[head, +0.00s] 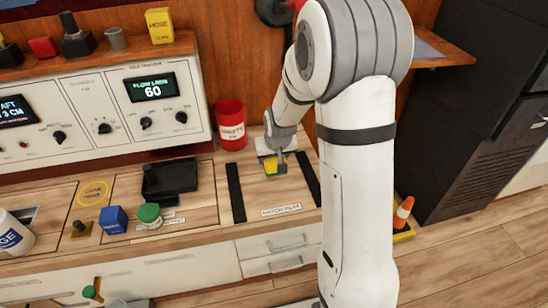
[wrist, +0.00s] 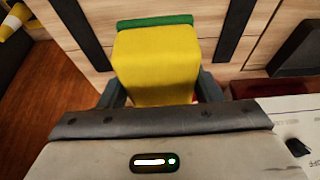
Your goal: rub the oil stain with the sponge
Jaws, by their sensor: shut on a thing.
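My gripper (head: 273,163) is shut on the sponge (head: 270,166), a yellow block with a green face, above the wooden worktop between two black strips. In the wrist view the sponge (wrist: 157,65) fills the space between my fingers, and its green layer (wrist: 155,22) shows at the far edge. I cannot tell whether the sponge touches the worktop. I see no oil stain in either view; it may be hidden under the sponge or gripper.
A red cup (head: 231,126) stands left of my gripper. Black strips (head: 236,192) (head: 308,179) flank it, with a white label (head: 281,210) in front. A black tray (head: 170,180), green-topped jar (head: 149,214) and blue block (head: 114,219) lie further left. An orange cone (head: 404,210) stands right.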

